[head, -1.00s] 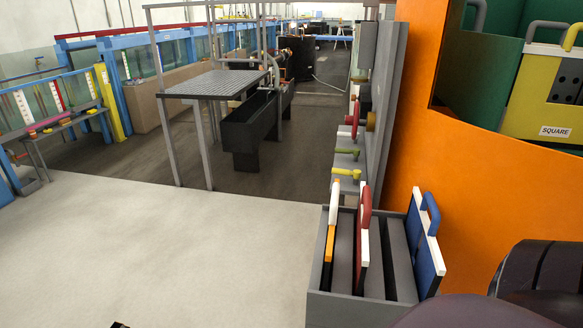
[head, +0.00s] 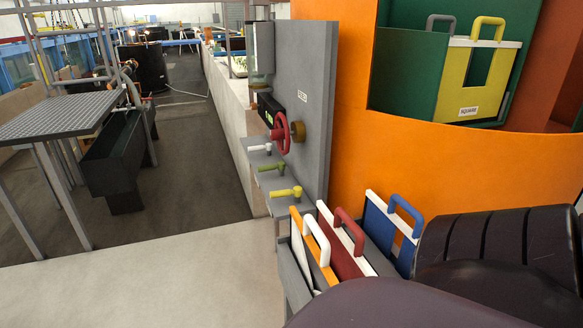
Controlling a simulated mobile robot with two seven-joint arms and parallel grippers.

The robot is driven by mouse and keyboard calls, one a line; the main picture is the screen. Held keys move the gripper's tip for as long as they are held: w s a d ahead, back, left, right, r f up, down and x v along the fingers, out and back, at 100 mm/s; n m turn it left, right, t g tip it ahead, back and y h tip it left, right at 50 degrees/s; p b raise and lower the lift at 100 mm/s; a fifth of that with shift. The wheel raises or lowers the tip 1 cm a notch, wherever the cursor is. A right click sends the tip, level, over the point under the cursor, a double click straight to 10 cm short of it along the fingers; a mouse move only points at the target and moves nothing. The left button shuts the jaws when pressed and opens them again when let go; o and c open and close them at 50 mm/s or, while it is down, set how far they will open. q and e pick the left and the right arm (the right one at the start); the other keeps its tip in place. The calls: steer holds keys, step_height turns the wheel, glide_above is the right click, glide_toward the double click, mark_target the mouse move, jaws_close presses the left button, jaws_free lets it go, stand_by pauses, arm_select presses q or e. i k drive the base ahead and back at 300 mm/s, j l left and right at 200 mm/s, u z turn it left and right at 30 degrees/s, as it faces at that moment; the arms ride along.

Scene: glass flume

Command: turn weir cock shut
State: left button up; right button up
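Three cocks with lever handles stand on grey ledges at the side of a grey upright panel (head: 305,110) in the head view. One is white (head: 260,149), one olive green (head: 271,167) and one bright yellow (head: 287,192), the nearest. I cannot read a name on any of them, so I cannot tell which is the weir cock. A red handwheel (head: 281,133) with a brown knob (head: 298,132) sits above them. Neither gripper is in view. Dark rounded arm parts of mine fill the lower right, apart from the cocks.
A grey rack (head: 291,272) with orange, red and blue handled plates stands in front of the panel. An orange wall (head: 420,130) rises at right, with a yellow plate marked SQUARE (head: 478,85) in a green recess.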

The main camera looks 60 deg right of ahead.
mark_target(298, 191)
steer(key=i+z, duration=0.7)
steer(key=i+j+z, duration=0.15)
steer(key=z, duration=0.15)
